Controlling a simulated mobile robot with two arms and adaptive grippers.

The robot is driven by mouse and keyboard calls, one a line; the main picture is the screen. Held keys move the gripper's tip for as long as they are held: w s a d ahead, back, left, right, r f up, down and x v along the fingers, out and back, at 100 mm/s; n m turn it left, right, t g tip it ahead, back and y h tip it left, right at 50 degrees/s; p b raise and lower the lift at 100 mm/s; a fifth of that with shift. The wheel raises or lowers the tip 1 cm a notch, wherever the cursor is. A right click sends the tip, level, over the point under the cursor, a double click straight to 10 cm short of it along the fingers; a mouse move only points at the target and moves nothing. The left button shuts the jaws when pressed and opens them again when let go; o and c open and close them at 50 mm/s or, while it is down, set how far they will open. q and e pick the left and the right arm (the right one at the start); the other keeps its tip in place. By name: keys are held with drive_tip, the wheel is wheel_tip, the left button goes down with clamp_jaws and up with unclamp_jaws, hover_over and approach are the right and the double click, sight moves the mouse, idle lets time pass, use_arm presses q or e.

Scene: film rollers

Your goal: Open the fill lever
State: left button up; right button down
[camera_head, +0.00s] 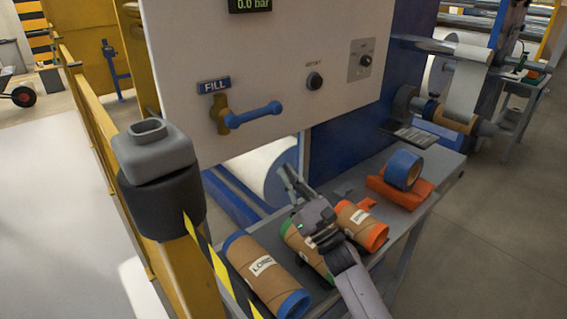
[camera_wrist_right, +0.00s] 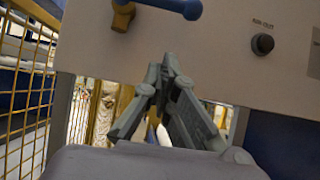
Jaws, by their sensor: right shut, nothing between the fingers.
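The fill lever (camera_head: 252,115) has a blue handle on a brass valve body (camera_head: 219,112), mounted on the white panel under a blue FILL label (camera_head: 214,85). Its handle points right, close to horizontal. In the right wrist view the blue lever handle (camera_wrist_right: 178,7) shows at the top edge, partly cut off. My right gripper (camera_head: 286,172) is below and to the right of the lever, apart from it, in front of the panel's lower edge. In the right wrist view its fingers (camera_wrist_right: 160,72) are shut and empty, pointing up toward the panel. My left gripper is not in view.
A round black knob (camera_head: 314,81) and a switch plate (camera_head: 361,60) sit right of the lever. The display (camera_head: 250,4) reads 0.0 bar. Below, a grey table (camera_head: 425,168) holds cardboard cores (camera_head: 265,272) and blue tape (camera_head: 403,169). A yellow post with a grey-black cap (camera_head: 155,170) stands left.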

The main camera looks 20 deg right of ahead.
sight(256, 114)
use_arm(q)
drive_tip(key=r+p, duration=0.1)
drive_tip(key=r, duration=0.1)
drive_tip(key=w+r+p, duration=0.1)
drive_tip(key=p, duration=0.1)
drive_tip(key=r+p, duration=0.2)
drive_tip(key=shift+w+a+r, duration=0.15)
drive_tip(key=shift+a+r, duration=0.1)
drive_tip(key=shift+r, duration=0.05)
use_arm(e)
drive_tip(key=w+a+r, duration=0.2)
drive_tip(key=w+r, duration=0.5)
drive_tip(key=r, duration=0.1)
drive_tip(key=shift+a+r, duration=0.2)
drive_tip(key=shift+a, duration=0.05)
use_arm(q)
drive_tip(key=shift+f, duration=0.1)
use_arm(e)
drive_tip(key=shift+s, duration=0.1)
use_arm(q)
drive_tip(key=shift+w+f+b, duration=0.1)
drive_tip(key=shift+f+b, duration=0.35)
drive_tip(key=shift+b, duration=0.1)
use_arm(e)
drive_tip(key=shift+d+r+n+y, duration=0.2)
drive_tip(key=shift+n+y, duration=0.2)
drive_tip(key=shift+n, duration=0.3)
